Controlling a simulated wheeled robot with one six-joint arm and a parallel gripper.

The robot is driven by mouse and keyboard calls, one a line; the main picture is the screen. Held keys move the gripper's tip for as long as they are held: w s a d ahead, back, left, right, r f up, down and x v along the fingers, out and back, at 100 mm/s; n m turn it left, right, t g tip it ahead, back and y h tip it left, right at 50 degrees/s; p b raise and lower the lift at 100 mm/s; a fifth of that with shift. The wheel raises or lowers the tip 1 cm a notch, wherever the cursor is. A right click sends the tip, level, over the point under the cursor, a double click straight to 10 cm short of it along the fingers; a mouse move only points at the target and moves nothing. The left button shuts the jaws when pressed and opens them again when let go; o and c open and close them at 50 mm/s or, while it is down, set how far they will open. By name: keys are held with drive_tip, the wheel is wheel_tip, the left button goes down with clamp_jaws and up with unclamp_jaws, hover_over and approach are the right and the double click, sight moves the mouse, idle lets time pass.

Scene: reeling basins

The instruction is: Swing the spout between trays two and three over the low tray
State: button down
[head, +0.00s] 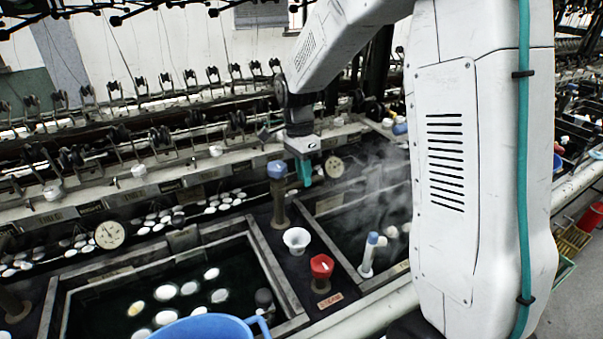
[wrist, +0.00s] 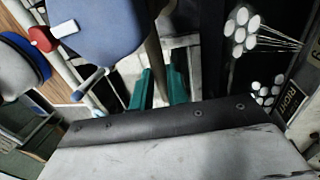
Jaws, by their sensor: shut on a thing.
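The spout's brown post with a blue cap (head: 277,170) stands on the divider between two dark trays. In the wrist view the blue cap (wrist: 98,28) is large and close. My gripper (head: 304,180), with teal fingers, is just right of the cap and shut on the spout; the gripped part is mostly hidden. The fingers also show in the wrist view (wrist: 160,90). The left tray (head: 268,262) holds dark water and several white cocoons. The right tray (head: 330,208) is dark and steaming. I cannot tell the water levels or which tray is low.
A white cup (head: 297,240), a red knob (head: 321,266) and a blue-topped white post (head: 368,255) stand on the divider and near the right tray. A blue basin (head: 205,328) is at the front. Round gauges (head: 110,235) and a row of reeling fittings line the back.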

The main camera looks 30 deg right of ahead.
idle(0.3)
drive_tip(key=c, duration=1.4)
unclamp_jaws()
drive_tip(key=shift+o, duration=0.2)
drive_tip(key=shift+r, duration=0.1)
wheel_tip(320, 180, up, 8)
drive_tip(key=w, duration=0.1)
drive_tip(key=shift+w+f, duration=0.2)
drive_tip(key=shift+f, duration=0.05)
